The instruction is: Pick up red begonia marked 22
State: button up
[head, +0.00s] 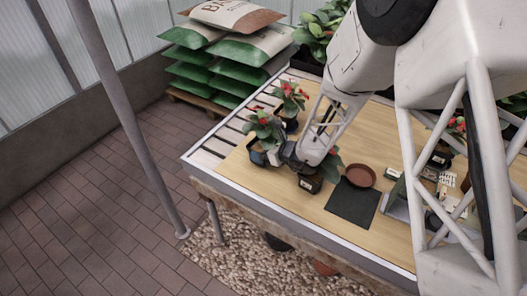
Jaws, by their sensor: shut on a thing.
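A red-flowered begonia (264,126) in a dark pot (257,154) is near the left edge of the table. My gripper (275,156) is shut on this pot from its right side. The fingertips are small and partly hidden. Another red begonia (291,95) stands behind it, with a dark pot below. A third leafy plant (331,168) in a dark pot (310,183) is just to the right of my gripper, partly hidden by my arm. I cannot read any number on the pots, so I cannot tell which one is marked 22.
A brown saucer (360,175) and a dark mat (352,203) lie on the wooden table (300,205). Small labels and tools (447,190) are at the right, partly behind my arm. Stacked sacks (213,55) and more plants (316,32) are at the back.

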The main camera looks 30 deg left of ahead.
jog(key=shift+r, duration=0.55)
jog(key=s+d+r, duration=0.2)
jog(key=s+d, duration=0.9)
jog(key=shift+d+r, duration=0.2)
jog(key=shift+r, duration=0.05)
jog(key=shift+s, duration=0.15)
